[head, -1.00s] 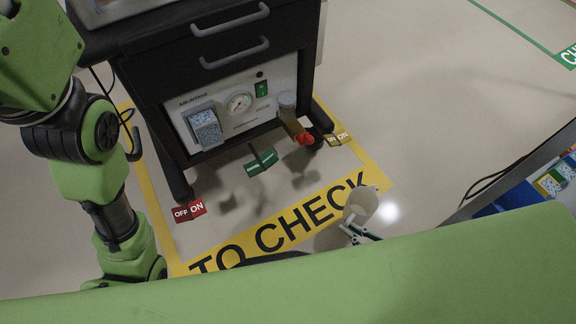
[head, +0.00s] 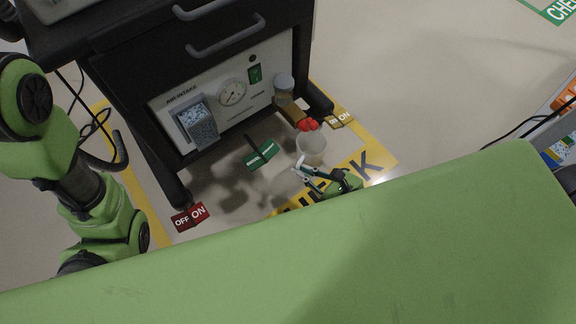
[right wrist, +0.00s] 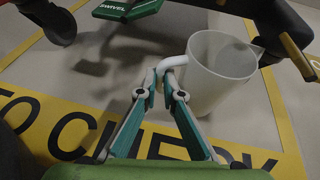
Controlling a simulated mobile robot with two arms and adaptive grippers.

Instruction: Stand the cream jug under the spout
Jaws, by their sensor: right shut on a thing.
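The cream jug (head: 311,149) is pale and open-topped, and stands roughly upright. My right gripper (head: 304,167) is shut on its handle (right wrist: 170,66), with the jug body (right wrist: 212,85) just beyond the fingertips (right wrist: 160,84) in the right wrist view. The spout (head: 307,124) is a red tip on a brown tube below a grey-capped cylinder on the cart's front panel. In the head view the jug's rim is close to the red tip, on its near side. I cannot tell the height gap between them. My left arm shows at the left, but its gripper is out of view.
The black cart (head: 130,95) has a panel with a gauge and a green switch. Red (head: 189,217), green (head: 261,154) and yellow (head: 340,119) pedals sit low around it. Yellow tape with lettering (head: 368,167) marks the floor. A shelf unit (head: 556,130) stands at the right.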

